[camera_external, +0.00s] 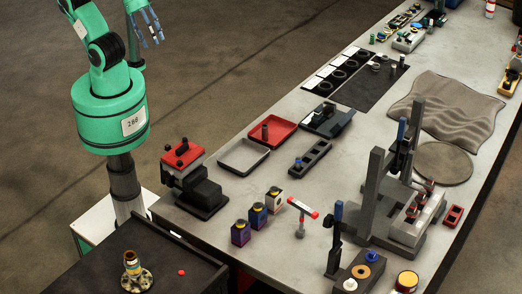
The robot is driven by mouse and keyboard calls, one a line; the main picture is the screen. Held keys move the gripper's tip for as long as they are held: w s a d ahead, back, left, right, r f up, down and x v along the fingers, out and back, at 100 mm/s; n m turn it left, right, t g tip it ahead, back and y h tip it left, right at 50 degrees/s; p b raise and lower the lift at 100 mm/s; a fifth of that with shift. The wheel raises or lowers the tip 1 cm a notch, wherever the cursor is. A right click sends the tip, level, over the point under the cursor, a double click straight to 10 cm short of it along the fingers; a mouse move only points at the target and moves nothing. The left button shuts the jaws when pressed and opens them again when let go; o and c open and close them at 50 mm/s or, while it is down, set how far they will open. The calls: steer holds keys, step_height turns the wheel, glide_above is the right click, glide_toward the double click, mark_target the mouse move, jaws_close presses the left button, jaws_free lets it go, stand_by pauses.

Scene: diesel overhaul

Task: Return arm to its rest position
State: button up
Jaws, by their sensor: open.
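My green arm stands at the upper left, away from the long grey workbench (232,208). My gripper (150,38) hangs at the top edge of the view with its fingers pointing down. The fingers are spread and open, and I see nothing held between them. It is above the floor, left of the bench and clear of everything on it. The upper part of the arm is cut off by the top of the picture.
A black-topped cart (90,275) at lower left holds a brass-coloured part (132,268) and a red ball (181,272). A red-topped vise (183,160), trays (244,157) and a tall grey press frame (374,195) stand on the bench. Floor left of the arm is clear.

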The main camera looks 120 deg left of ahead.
step_height(320, 180, down, 17)
steer(key=b, duration=1.6)
steer(key=shift+f, duration=0.15)
